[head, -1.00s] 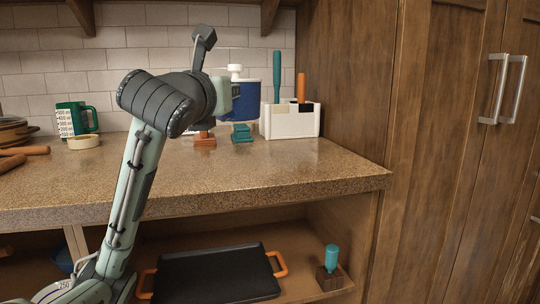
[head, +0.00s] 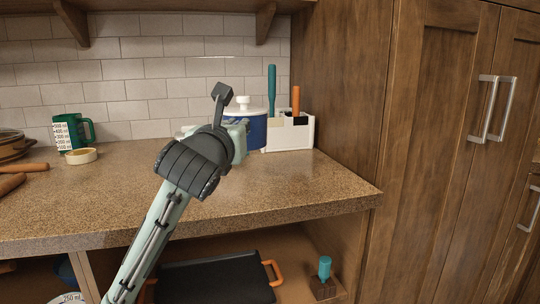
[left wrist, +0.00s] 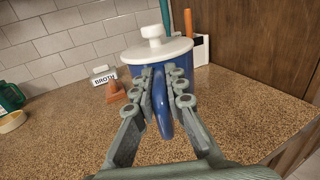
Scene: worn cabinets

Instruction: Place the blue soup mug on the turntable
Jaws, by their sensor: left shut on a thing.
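The blue soup mug (head: 257,133) has a white lid (head: 243,107) and is upright at the back of the counter, just left of a white caddy. It also shows in the left wrist view (left wrist: 138,74), where my left gripper (left wrist: 160,74) is shut on its blue handle. The mug's base is hidden, so I cannot tell whether it touches a surface. In the head view my left wrist hides the fingers and part of the mug. I cannot make out the turntable. My right gripper is not in view.
The white caddy (head: 291,137) with upright handles stands close right of the mug. A BROTH card on an orange stand (left wrist: 115,93) is left of it. The front counter is clear.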

